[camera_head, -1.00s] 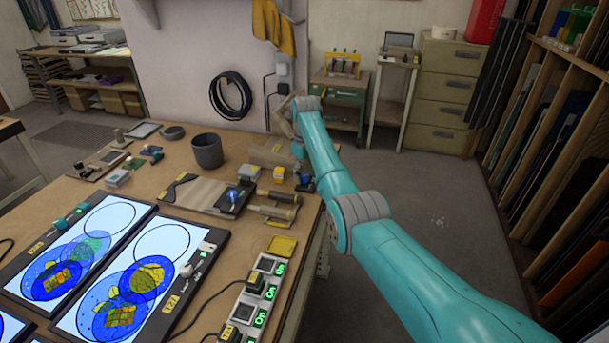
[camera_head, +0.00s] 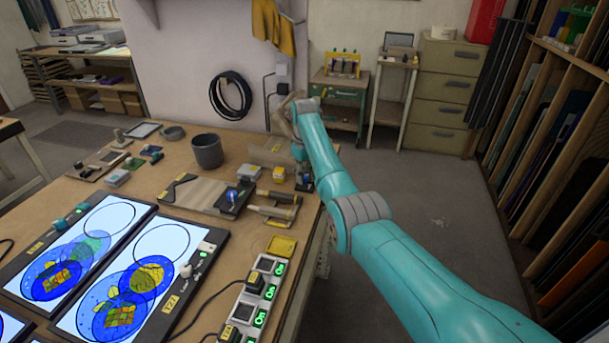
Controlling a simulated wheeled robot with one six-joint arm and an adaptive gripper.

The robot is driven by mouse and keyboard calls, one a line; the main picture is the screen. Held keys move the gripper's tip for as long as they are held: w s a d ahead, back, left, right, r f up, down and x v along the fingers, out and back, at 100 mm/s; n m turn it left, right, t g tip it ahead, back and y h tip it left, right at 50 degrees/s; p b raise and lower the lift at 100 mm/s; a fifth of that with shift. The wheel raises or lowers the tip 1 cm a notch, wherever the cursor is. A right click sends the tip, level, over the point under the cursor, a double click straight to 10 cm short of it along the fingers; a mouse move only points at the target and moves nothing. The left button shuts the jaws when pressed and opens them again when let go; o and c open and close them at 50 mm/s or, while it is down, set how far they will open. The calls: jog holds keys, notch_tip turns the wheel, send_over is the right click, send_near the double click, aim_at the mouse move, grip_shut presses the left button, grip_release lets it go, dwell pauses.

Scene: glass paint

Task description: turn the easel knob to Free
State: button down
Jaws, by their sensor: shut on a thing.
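My gripper (camera_head: 305,183) is small and dark at the end of my teal arm, low at the far right corner of the workbench. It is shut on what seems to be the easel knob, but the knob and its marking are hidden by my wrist. A brown easel-like board (camera_head: 268,151) stands at the back of the bench, just left of my wrist, partly covered by it.
The workbench (camera_head: 135,190) carries a dark pot (camera_head: 207,151), a small yellow-topped block (camera_head: 278,174), hand tools (camera_head: 272,211) and lit glass panels (camera_head: 142,290). A switched power strip (camera_head: 251,303) lies along the right edge. Floor right of my arm is clear.

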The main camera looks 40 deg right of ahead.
jog(key=m, duration=1.1)
jog(key=shift+a+m, duration=0.1)
jog(key=shift+m, duration=0.2)
dwell(0.3)
jog(key=c, duration=0.9)
grip_release()
jog(key=shift+o, duration=0.2)
jog(key=shift+r, duration=0.1)
notch_tip(320, 180, up, 12)
